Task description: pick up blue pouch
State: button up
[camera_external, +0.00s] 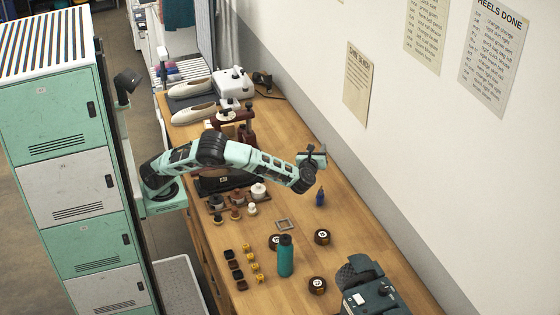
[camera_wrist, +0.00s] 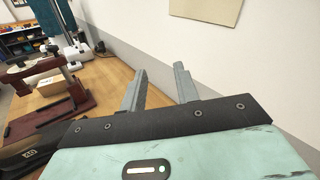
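A small dark blue upright object (camera_external: 320,198), probably the blue pouch, stands on the wooden table near the wall side; it is too small to make out in detail. It does not show in the wrist view. My gripper (camera_external: 316,155) is above the table, and appears just above the blue object in the external view. In the wrist view the two grey fingers of my gripper (camera_wrist: 160,86) are apart with nothing between them. They point toward the wall and along the table, not down at it.
A dark machine (camera_external: 372,292) is at the front right. Shoes (camera_external: 190,88) and a brown press (camera_wrist: 45,95) are farther back. The wall bounds the right.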

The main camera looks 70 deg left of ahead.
send_near(320, 195)
jog(key=shift+m+t, duration=0.3)
jog(key=shift+t, duration=0.1)
jog(key=w+a+r, duration=0.2)
jog(key=a+r, duration=0.1)
jog(key=shift+w+a+r, duration=0.2)
jog(key=shift+a, duration=0.15)
jog(key=p+x, duration=0.2)
jog(key=x, duration=0.5)
jog(key=shift+w+a+f, duration=0.1)
jog(key=shift+a, duration=0.05)
grip_shut()
